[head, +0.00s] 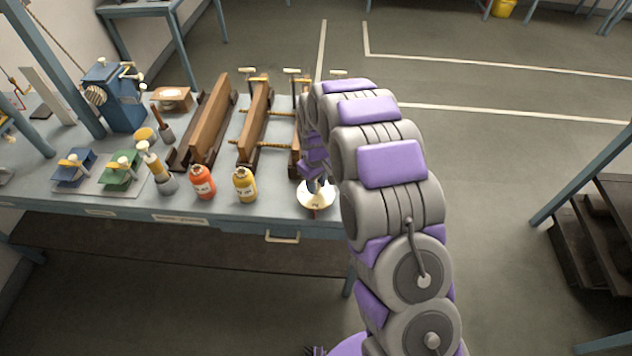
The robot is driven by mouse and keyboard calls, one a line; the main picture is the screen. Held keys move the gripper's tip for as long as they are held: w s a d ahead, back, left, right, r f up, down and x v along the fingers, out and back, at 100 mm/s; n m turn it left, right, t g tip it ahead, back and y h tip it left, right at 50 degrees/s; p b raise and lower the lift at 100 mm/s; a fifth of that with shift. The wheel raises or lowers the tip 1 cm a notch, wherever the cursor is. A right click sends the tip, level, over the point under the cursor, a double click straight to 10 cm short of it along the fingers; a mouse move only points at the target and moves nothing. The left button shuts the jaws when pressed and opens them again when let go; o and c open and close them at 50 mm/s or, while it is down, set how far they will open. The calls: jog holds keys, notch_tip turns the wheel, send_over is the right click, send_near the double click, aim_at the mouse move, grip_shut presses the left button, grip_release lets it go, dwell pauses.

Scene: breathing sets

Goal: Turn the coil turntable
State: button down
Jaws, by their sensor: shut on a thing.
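The coil turntable appears to be the small pale round disc (305,200) near the front right corner of the blue-grey workbench. My arm reaches over the bench's right end, and my gripper (316,186) points down onto the middle of the disc. My gripper is shut on a part at the disc's centre. The fingertips are small and dark, so the exact grip is hard to see. My arm hides part of the bench behind the disc.
On the workbench (120,205), a yellow bottle (244,185) and a red bottle (203,182) stand left of the disc. Wooden clamped beams (211,125) lie behind them. A blue machine (122,97) stands at the back left. Dark steps (600,235) are at the right; floor between is clear.

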jog(key=shift+w+r, duration=0.15)
jog(key=shift+w, duration=0.05)
jog(key=c, duration=1.2)
grip_release()
jog(key=shift+c, duration=0.2)
jog(key=o, duration=0.4)
jog(key=shift+s+a, duration=0.1)
notch_tip(320, 180, up, 17)
jog(key=shift+a+r+p, duration=0.1)
jog(key=shift+p, duration=0.5)
